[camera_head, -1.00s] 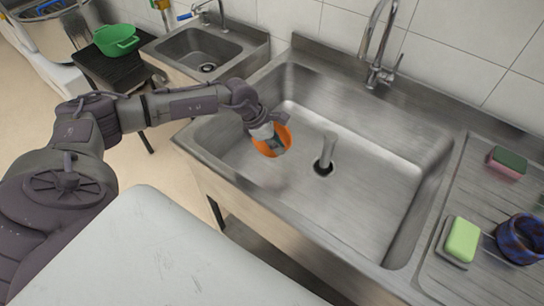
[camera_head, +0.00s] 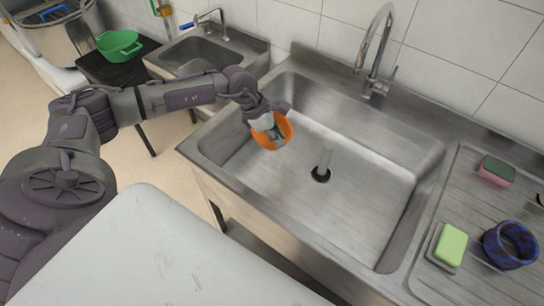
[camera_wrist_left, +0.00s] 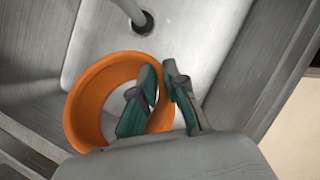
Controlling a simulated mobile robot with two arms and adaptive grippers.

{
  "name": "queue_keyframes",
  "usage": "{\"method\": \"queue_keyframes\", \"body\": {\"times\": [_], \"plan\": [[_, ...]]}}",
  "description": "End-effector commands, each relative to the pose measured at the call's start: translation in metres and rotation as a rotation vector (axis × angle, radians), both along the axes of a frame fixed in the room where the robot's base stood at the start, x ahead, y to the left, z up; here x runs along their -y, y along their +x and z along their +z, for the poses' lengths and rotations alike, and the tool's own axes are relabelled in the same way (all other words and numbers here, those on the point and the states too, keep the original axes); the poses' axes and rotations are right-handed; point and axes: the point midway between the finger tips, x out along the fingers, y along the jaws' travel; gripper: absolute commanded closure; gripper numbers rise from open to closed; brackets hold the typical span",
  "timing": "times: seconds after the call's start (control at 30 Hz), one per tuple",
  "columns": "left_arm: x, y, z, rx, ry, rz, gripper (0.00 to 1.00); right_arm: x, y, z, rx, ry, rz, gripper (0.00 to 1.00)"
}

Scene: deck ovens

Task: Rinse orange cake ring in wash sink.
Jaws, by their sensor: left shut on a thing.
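The orange cake ring (camera_head: 286,127) is held by my left gripper (camera_head: 276,137) over the left part of the large steel wash sink (camera_head: 345,201). In the left wrist view my left gripper (camera_wrist_left: 163,82) is shut on the wall of the orange ring (camera_wrist_left: 88,100), with one finger inside and one outside. The ring looks tilted. The sink has an upright pipe (camera_head: 325,160) at its drain and a tall tap (camera_head: 375,60) at its back edge. My right gripper is not in view.
A ribbed drainboard to the right holds a green sponge on a dish (camera_head: 450,246), a green and pink sponge (camera_head: 497,170) and a blue patterned ring (camera_head: 510,245). A smaller sink (camera_head: 200,52) and a green colander (camera_head: 119,43) stand at the back left.

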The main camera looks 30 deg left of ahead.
Motion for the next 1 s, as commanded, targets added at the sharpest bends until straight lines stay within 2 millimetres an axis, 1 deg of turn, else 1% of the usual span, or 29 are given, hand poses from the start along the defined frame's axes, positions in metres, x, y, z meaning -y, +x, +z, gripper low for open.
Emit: {"method": "queue_keyframes", "body": {"times": [0.03,0.53,0.7,1.0], "plan": [[0.000,0.000,0.008,0.002,0.000,0.000,1.00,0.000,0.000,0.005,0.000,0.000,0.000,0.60],[0.000,0.001,0.047,0.003,0.000,0.000,1.00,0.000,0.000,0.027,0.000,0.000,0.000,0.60],[0.000,0.001,0.051,0.003,0.000,0.000,1.00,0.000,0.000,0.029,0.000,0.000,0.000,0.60],[0.000,0.000,0.050,0.002,0.000,0.000,1.00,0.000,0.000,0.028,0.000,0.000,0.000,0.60]]}}
